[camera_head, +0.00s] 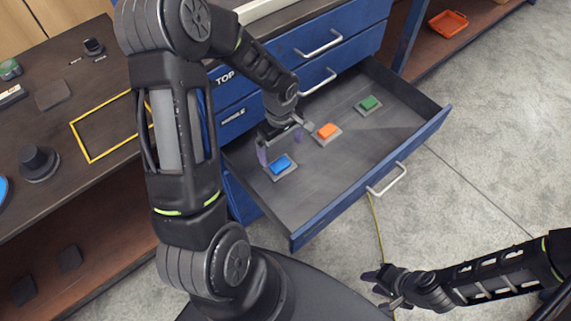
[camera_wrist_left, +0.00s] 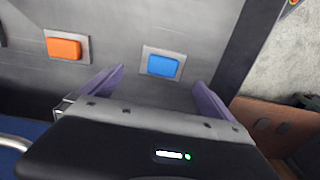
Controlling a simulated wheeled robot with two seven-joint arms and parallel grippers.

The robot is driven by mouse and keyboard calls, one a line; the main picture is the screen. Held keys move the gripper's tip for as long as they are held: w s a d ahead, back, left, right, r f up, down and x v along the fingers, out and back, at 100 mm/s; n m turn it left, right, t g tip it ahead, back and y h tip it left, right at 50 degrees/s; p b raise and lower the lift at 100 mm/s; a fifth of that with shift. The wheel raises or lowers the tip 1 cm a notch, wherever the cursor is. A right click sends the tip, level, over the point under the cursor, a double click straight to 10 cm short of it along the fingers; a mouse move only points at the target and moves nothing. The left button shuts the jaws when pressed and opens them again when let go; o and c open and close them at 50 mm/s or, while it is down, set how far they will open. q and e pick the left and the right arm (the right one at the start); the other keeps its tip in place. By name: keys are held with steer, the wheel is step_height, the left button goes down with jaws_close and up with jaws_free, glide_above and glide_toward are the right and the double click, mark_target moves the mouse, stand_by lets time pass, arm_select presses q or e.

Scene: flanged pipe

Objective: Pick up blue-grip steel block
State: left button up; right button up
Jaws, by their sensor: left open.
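The blue-grip steel block (camera_head: 281,165) lies in the open drawer, at the drawer's left end in the head view. It is a grey plate with a blue grip on top. In the left wrist view the blue-grip block (camera_wrist_left: 163,65) lies beyond and between my two purple fingertips. My left gripper (camera_head: 280,146) is open and empty over the drawer, close to the blue-grip block; the left wrist view also shows its spread fingers (camera_wrist_left: 155,84). My right gripper (camera_head: 388,287) is away from the drawer at the lower right; its finger opening is unclear.
An orange-grip block (camera_head: 327,131) and a green-grip block (camera_head: 369,103) lie in the same drawer (camera_head: 385,137). The drawer's walls surround the blocks. A dark workbench (camera_head: 110,105) with a yellow frame stands at left. The concrete floor at right is mostly clear.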

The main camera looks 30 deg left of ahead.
mark_target(280, 164)
arm_select(q)
steer(key=shift+f, duration=0.1)
steer(key=shift+f, duration=1.25)
steer(key=f, duration=0.5)
steer(key=shift+s+f+p, duration=0.1)
steer(key=shift+s+p, duration=0.15)
steer(key=shift+p, duration=0.15)
steer(key=shift+c, duration=0.2)
steer(key=c, duration=1.8)
